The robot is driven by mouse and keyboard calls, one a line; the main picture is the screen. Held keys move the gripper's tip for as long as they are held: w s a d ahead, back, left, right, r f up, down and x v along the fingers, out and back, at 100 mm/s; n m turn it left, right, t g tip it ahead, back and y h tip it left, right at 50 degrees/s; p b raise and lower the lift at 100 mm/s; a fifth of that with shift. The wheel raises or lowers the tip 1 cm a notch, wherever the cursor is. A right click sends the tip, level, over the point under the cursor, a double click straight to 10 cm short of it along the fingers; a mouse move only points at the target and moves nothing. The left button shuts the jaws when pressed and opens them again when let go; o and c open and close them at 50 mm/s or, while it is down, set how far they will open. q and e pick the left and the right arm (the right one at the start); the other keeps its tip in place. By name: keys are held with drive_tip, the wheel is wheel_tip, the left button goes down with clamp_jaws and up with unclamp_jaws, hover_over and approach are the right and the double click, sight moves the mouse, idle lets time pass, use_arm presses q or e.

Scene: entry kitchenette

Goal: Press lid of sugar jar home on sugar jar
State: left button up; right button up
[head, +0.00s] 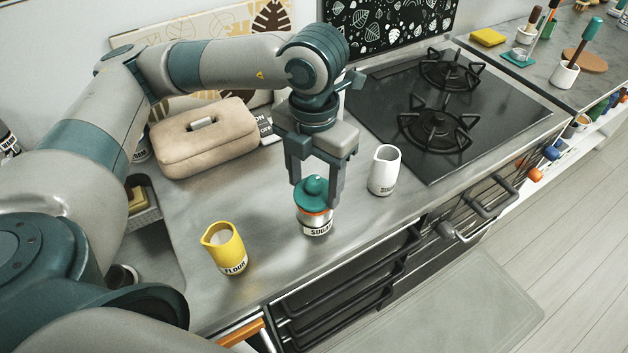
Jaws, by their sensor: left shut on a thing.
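The sugar jar (318,226) stands upright on the steel counter near its front edge, with a dark label band and an orange ring near its top. Its teal lid (316,187) with a round knob is at the jar's mouth. My left gripper (317,193) points down from above, with its fingers on either side of the lid, shut on it. The fingers hide parts of the lid's sides, and I cannot tell whether the lid is fully seated. My right gripper is not in view.
A yellow flour pitcher (226,250) stands to the left and a white pitcher (384,170) to the right. A beige bread box (203,143) lies behind. The black hob (440,125) is at the back right. The counter right around the jar is clear.

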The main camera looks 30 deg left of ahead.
use_arm(q)
drive_tip(key=shift+b, duration=0.4)
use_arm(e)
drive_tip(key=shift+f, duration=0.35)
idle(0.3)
use_arm(q)
drive_tip(key=shift+f+b, duration=0.6)
drive_tip(key=shift+b, duration=0.15)
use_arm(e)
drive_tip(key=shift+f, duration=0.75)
use_arm(q)
drive_tip(key=o, duration=1.2)
drive_tip(key=shift+c, duration=0.2)
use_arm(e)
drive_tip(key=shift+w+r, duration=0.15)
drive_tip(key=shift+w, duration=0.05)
use_arm(q)
wheel_tip(320, 180, up, 18)
drive_tip(key=b, duration=0.1)
drive_tip(key=shift+f, duration=0.25)
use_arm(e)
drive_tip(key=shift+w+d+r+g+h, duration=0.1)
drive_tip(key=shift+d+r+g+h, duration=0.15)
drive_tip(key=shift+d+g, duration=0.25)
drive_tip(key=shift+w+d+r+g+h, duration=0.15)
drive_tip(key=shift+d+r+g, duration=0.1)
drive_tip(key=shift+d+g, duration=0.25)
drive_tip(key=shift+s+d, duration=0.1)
